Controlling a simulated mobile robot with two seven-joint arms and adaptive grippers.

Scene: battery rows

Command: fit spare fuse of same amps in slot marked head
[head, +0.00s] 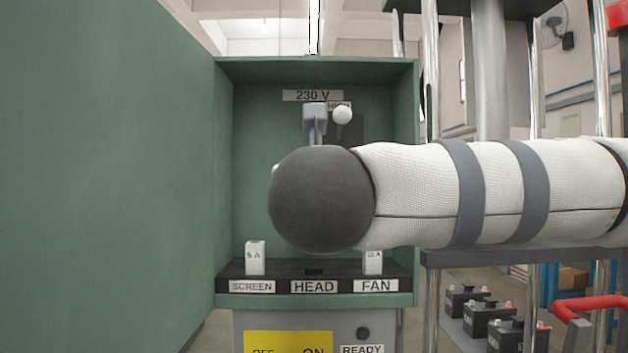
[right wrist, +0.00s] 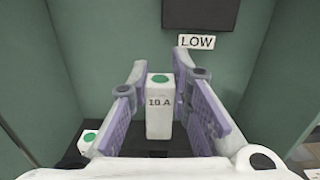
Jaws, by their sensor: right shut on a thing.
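My right gripper (right wrist: 161,72) is shut on a white fuse (right wrist: 160,118) marked 10 A with a green dot on top, and holds it upright. In the head view my right arm hides this gripper and fuse. The slot marked HEAD (head: 314,272) shows as a dark opening in the black block, between two white fuses. The fuse above SCREEN (head: 255,258) reads 5 A. The fuse above FAN (head: 373,262) has a marking too small to read surely. Another white fuse (right wrist: 86,142) with a green dot shows at the lower left in the right wrist view. My left gripper is not in view.
A green cabinet (head: 225,180) labelled 230 V encloses the slots, with a large green panel (head: 110,180) at left. A grey lever (head: 316,118) and white knob (head: 342,115) are above my arm. A yellow OFF/ON plate (head: 288,343) is below. Batteries (head: 490,320) stand at right.

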